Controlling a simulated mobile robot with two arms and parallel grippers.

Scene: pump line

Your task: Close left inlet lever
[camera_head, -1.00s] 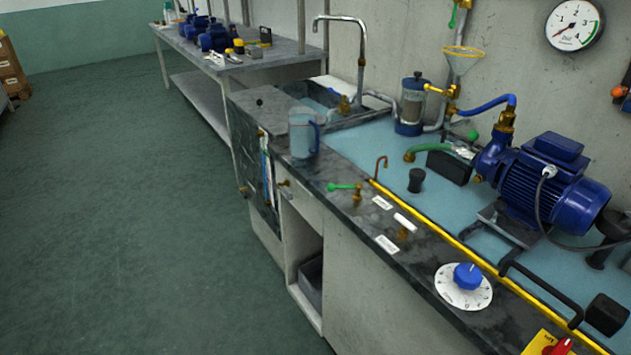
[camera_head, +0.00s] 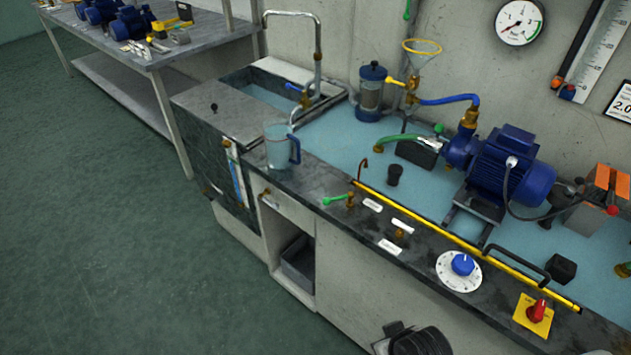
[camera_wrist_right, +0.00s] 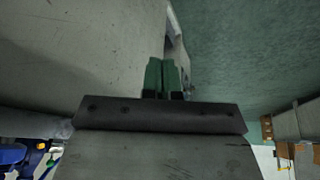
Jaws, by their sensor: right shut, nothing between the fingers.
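A small valve with a green lever (camera_head: 336,199) stands on the dark front ledge of the bench, left of the white label plates; its lever points left. Another small brass fitting (camera_head: 400,232) sits between the labels to its right. A blue lever (camera_head: 294,88) is on the sink tap, and a yellow lever (camera_head: 396,82) is beside the funnel. I cannot read which one is labelled left inlet. My right gripper (camera_wrist_right: 162,62) shows in the right wrist view with its green fingers together and empty, apart from any lever. My left gripper is not in view.
A clear jug (camera_head: 279,147) with a blue handle stands on the ledge near the sink. A blue pump (camera_head: 505,165), a yellow rail (camera_head: 440,228), a blue dial (camera_head: 462,264) and a red switch (camera_head: 537,311) lie to the right. The floor (camera_head: 100,240) on the left is clear.

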